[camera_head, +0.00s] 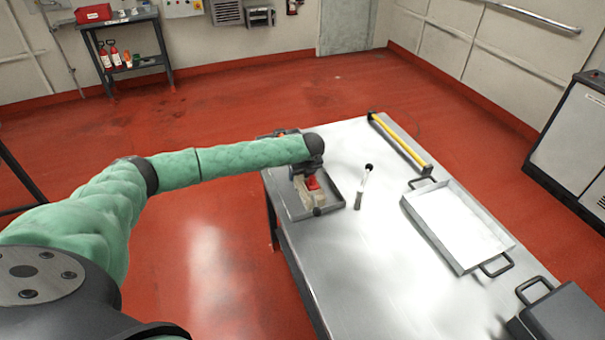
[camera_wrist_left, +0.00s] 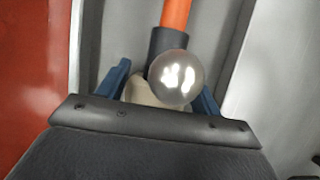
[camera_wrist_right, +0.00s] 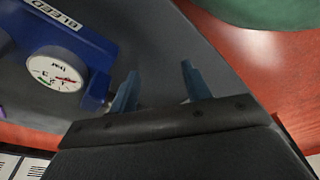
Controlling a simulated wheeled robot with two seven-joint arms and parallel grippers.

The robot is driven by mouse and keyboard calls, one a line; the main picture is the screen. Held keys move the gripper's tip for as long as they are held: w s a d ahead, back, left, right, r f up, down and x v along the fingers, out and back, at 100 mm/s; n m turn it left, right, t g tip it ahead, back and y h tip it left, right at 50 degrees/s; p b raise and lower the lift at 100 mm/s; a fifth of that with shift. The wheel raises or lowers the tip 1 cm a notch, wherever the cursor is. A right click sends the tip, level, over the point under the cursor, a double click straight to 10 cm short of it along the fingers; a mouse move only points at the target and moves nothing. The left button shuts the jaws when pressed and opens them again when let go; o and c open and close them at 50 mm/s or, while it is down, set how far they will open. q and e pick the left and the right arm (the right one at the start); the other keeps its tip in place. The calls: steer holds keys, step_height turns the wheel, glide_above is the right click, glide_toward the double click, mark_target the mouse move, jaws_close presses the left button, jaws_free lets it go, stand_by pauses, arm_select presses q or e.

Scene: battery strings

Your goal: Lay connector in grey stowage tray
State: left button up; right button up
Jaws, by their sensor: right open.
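The grey tray (camera_head: 290,203) sits at the table's far left corner. My left gripper (camera_head: 312,183) is over it, pointing down, with a beige piece and a red piece (camera_head: 312,184) at its fingers. In the left wrist view, the left fingers (camera_wrist_left: 163,97) stand wide apart on either side of a beige body (camera_wrist_left: 138,90), the likely connector. A shiny round knob (camera_wrist_left: 176,78) hides part of it. An orange bar with a black collar (camera_wrist_left: 168,42) lies beyond. My right gripper (camera_wrist_right: 157,90) is open and empty, out of the head view.
A shallow metal tray with handles (camera_head: 418,222) and a yellow bar (camera_head: 400,143) are farther right. A dark case (camera_head: 568,318) is at the near right. A blue gauge unit (camera_wrist_right: 75,55) is beside my right gripper.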

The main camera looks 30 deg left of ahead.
arm_select(q)
steer(key=o, duration=0.4)
arm_select(e)
steer(key=shift+d, duration=0.1)
arm_select(q)
steer(key=shift+o, duration=0.2)
steer(key=shift+d+r, duration=0.1)
steer(key=shift+r, duration=0.15)
arm_select(e)
steer(key=shift+f, duration=0.1)
arm_select(q)
steer(key=shift+s+d+r+b, duration=0.15)
steer(key=shift+r+b, duration=0.15)
steer(key=shift+r, duration=0.05)
arm_select(e)
steer(key=shift+w, duration=0.1)
arm_select(q)
steer(key=b+v, duration=0.2)
steer(key=v, duration=0.8)
steer(key=shift+r+b, duration=0.4)
arm_select(e)
step_height(320, 180, up, 7)
steer(key=w+a, duration=0.2)
steer(key=shift+w+a+g, duration=0.25)
steer(key=shift+a+g, duration=0.05)
steer(key=shift+a, duration=0.1)
arm_select(q)
steer(key=shift+s, duration=0.1)
